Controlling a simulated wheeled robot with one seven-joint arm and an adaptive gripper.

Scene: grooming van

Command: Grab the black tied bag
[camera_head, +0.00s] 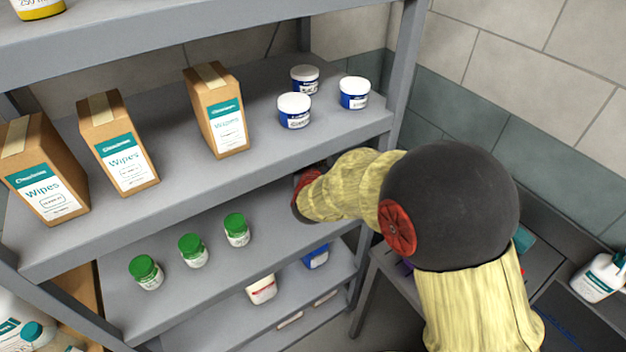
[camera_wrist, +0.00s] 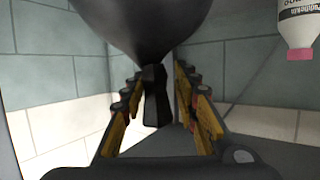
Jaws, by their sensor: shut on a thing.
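The black tied bag (camera_wrist: 145,25) fills the top middle of the wrist view. Its rounded body narrows to a gathered neck that runs down between the fingers of my gripper (camera_wrist: 158,82). The yellow and dark fingers stand on both sides of this neck and are shut on it. The loose tail of the bag hangs toward the palm. In the head view, my arm covers the right middle; my gripper and the bag cannot be made out there.
A grey shelf (camera_head: 175,165) holds wipes boxes (camera_head: 215,110) and white-lidded tubs (camera_head: 294,110). Green-capped jars (camera_head: 192,250) stand on the shelf below. A white bottle (camera_head: 600,277) is at far right. A pink-capped bottle (camera_wrist: 298,28) appears inverted in the wrist view. Tiled walls are close behind.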

